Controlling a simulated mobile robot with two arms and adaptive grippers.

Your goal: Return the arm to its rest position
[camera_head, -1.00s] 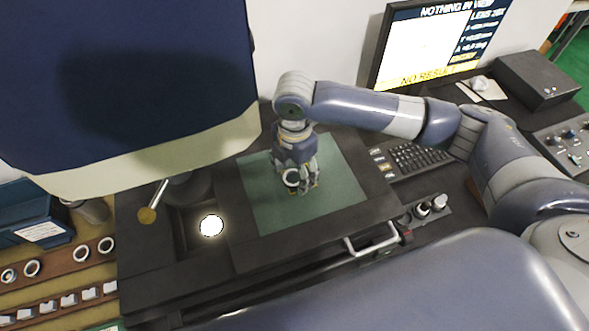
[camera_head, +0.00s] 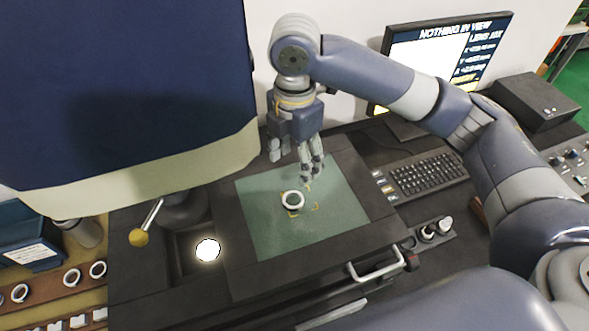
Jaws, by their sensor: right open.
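My right gripper (camera_head: 294,166) hangs above the back part of the green mat (camera_head: 262,230), fingers pointing down. It is open and empty. A bearing ring (camera_head: 293,201) lies on the mat below and in front of the fingers, apart from them, beside yellow corner marks. My right arm comes in from the right and bends down at the wrist. My left gripper is not in view.
A large dark blue housing (camera_head: 125,80) with a cream edge fills the upper left. A monitor (camera_head: 450,60) and keyboard (camera_head: 428,174) stand at the right. A metal handle (camera_head: 378,270) sits at the front. A lit round spot (camera_head: 208,250) and a rack with several rings (camera_head: 60,290) are at the left.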

